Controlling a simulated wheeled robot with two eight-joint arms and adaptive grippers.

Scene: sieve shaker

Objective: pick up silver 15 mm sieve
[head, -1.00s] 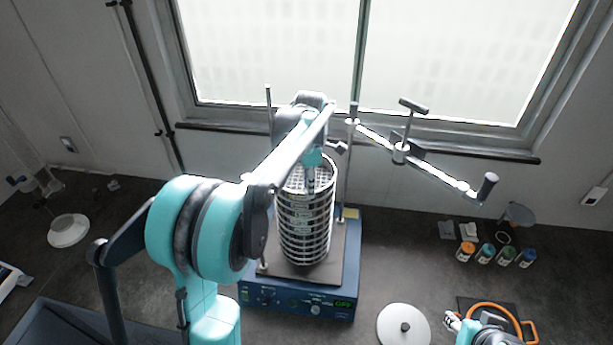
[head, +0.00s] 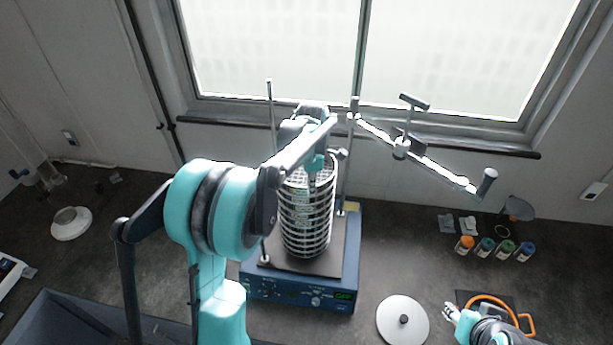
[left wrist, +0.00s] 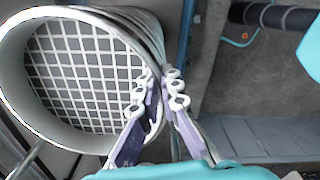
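A tall stack of silver ring sieves (head: 306,225) stands on the blue shaker (head: 300,288) in the head view. Its open top shows white-edged square mesh. In the left wrist view the top sieve (left wrist: 75,75) fills the left side, its coarse mesh and pale rim facing me. My left gripper (left wrist: 163,80) is at the right side of this rim, one finger over the mesh side and the other outside the wall. The fingers are close together; contact with the rim is unclear. In the head view my left gripper (head: 315,165) is above the stack. My right gripper (head: 449,311) is small, low at right.
A round white lid (head: 403,318) lies right of the shaker. A silver clamp bar (head: 425,163) spans at right behind the stack. Several capped bottles (head: 495,247) stand further right. An orange loop (head: 497,303) lies near my right arm. Shaker rods (head: 272,120) rise beside the stack.

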